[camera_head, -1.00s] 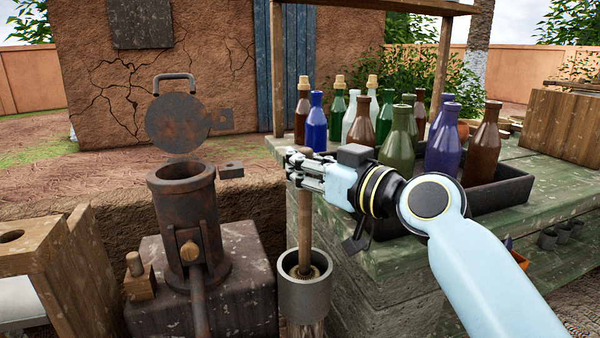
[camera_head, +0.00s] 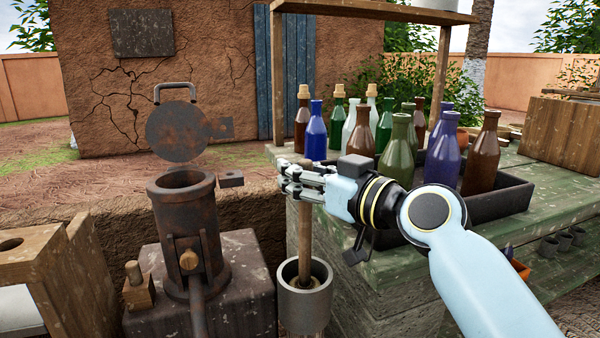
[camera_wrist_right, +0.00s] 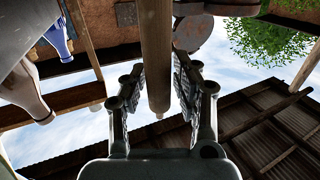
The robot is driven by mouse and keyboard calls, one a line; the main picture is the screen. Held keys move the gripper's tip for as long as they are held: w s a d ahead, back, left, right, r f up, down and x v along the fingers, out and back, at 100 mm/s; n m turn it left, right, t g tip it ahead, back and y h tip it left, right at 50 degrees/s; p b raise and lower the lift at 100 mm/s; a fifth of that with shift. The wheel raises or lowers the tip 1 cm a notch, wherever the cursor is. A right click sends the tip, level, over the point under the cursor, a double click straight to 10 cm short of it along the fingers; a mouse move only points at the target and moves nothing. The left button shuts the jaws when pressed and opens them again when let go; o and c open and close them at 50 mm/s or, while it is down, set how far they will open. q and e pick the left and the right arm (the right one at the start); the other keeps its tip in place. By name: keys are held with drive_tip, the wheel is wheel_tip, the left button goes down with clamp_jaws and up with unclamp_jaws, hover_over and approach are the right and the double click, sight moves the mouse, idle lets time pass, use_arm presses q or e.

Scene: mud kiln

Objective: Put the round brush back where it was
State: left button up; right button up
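The round brush (camera_head: 305,225) is upright, its wooden handle rising from a grey cylindrical holder (camera_head: 305,303). Its brush end is inside the holder and mostly hidden by the rim. My right gripper (camera_head: 290,181) is shut on the upper part of the handle, with the handle's top just showing above the fingers. In the right wrist view the handle (camera_wrist_right: 157,45) stands between the two fingers (camera_wrist_right: 158,85). My left gripper is not in view.
A rusty cylinder (camera_head: 188,230) with its round lid (camera_head: 177,131) raised stands left of the holder. To the right, a dark tray (camera_head: 500,205) of several coloured bottles sits on a green bench (camera_head: 560,200). A wooden stand (camera_head: 65,270) is at far left.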

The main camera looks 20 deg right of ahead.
drive_tip(key=v, duration=1.2)
